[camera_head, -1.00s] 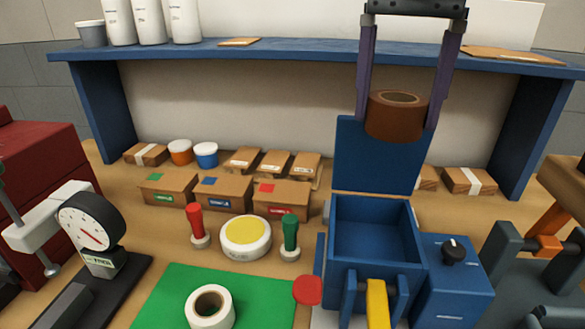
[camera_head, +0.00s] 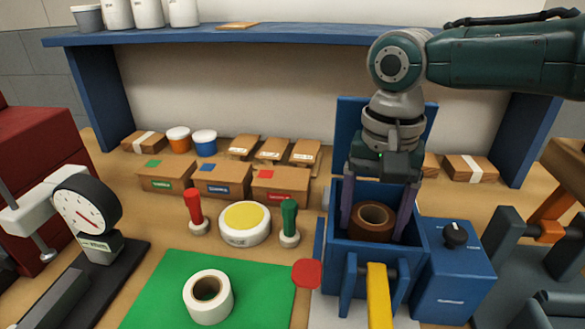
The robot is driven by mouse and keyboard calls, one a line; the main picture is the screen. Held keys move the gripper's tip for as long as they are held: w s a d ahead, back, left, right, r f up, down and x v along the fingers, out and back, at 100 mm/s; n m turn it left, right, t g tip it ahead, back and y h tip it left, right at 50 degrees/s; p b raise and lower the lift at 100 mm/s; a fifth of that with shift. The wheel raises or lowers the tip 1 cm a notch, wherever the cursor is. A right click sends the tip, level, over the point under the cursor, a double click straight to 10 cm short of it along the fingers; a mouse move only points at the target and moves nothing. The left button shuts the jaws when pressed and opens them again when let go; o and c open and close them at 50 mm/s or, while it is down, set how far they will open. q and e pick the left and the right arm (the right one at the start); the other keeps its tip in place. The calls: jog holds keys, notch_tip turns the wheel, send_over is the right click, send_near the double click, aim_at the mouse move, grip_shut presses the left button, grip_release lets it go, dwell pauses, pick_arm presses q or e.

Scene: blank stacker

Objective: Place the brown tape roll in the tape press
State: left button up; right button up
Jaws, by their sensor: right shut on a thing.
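The brown tape roll (camera_head: 373,218) is inside the open box of the blue tape press (camera_head: 362,258), its hole facing up and toward me. My right gripper (camera_head: 381,222) points down into the box, with one purple finger on each side of the roll, shut on it. Whether the roll touches the box floor is hidden by the front wall. The press lid (camera_head: 347,120) stands raised behind the box, partly covered by my right arm. A yellow handle (camera_head: 379,295) sits at the front of the press. My left gripper is not in view.
A white tape roll (camera_head: 208,296) lies on a green mat (camera_head: 160,292). Red and green stamps and a yellow-topped pad (camera_head: 244,222) stand left of the press. Small cartons (camera_head: 224,181) line the back under a blue shelf (camera_head: 270,33). A dial gauge (camera_head: 86,212) stands at left.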

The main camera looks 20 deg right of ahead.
jog(key=shift+f, duration=0.15)
jog(key=o, duration=1.1)
jog(key=shift+r, duration=0.55)
notch_tip(320, 180, up, 11)
jog(key=shift+r+p, duration=0.15)
jog(key=shift+p, duration=0.6)
